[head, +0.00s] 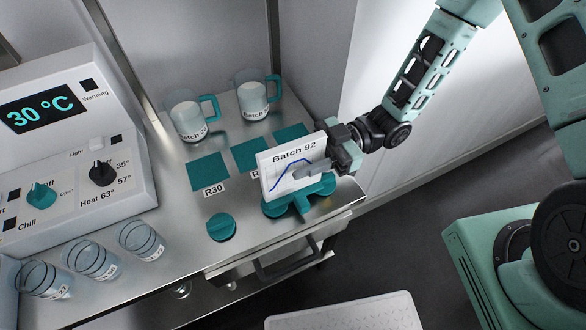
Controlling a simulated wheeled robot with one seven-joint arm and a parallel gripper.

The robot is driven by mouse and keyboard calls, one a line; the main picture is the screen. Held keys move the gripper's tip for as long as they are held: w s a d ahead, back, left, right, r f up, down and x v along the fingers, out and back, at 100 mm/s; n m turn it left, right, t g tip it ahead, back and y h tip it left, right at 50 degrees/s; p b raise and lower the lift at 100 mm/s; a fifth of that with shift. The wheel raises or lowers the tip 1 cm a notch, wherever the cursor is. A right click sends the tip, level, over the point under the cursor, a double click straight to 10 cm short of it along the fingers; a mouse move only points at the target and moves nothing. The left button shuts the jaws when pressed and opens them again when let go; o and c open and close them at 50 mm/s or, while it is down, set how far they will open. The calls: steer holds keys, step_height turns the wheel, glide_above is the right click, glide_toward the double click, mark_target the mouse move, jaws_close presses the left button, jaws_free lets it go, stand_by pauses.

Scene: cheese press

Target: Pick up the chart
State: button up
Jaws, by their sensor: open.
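The chart (283,173) is a white card headed "Batch 92" with a blue curve. It stands upright, slightly tilted in the picture, at a teal stand (300,203) near the right front of the steel counter. My gripper (318,167) is at the chart's right edge, with one finger showing in front of the card. The jaws are open. The other finger is mostly hidden, and I cannot tell whether either finger touches the card.
Two jugs (187,118) (252,97) stand at the back on the counter (182,222). Teal square mats (207,170) lie behind the chart. A round teal lid (221,227) lies left of the stand. Several glass jars (94,259) and a control panel (75,150) are at left.

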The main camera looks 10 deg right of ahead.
steer(key=shift+a, duration=0.15)
jaws_close()
